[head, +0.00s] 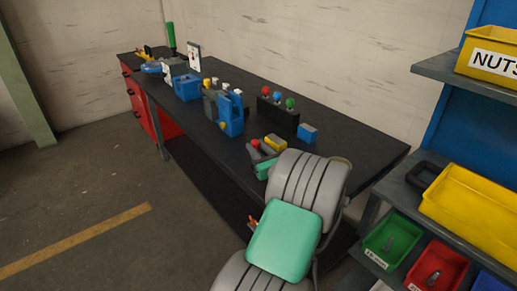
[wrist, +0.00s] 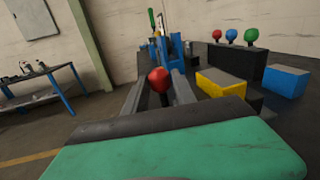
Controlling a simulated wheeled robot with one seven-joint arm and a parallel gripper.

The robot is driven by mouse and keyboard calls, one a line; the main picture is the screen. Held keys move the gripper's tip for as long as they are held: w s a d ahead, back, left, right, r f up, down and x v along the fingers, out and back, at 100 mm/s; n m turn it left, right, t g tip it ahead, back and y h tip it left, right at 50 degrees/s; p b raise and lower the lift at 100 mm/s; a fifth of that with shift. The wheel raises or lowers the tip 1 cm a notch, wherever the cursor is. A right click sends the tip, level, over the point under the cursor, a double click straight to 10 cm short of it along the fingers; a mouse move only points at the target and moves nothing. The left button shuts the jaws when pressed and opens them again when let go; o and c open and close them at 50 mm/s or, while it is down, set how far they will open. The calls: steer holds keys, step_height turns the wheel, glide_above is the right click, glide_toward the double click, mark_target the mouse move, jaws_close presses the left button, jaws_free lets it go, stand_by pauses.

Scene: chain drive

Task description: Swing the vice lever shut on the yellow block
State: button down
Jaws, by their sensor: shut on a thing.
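The yellow block (head: 276,142) lies near the front edge of the bench, and it also shows in the wrist view (wrist: 221,83), right of my fingers. A red ball knob (wrist: 159,77), apparently the end of the vice lever, stands between my two fingers; it shows small in the head view (head: 255,143), left of the yellow block. My gripper (wrist: 159,84) is shut on this red knob. The lever's shaft and most of the vice are hidden behind my fingers and arm. Whether the vice touches the block cannot be told.
A blue block (head: 307,133) sits right of the yellow block. Behind stands a dark block (head: 278,113) with red, blue and green knobs. A tall blue fixture (head: 230,115) stands to the left. A shelf with a yellow bin (head: 470,205) is close on the right.

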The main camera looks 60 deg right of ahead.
steer(key=shift+a+f, duration=0.1)
steer(key=c, duration=1)
jaws_free()
steer(key=shift+s, duration=0.1)
steer(key=shift+b+v, duration=0.3)
steer(key=shift+v, duration=3.6)
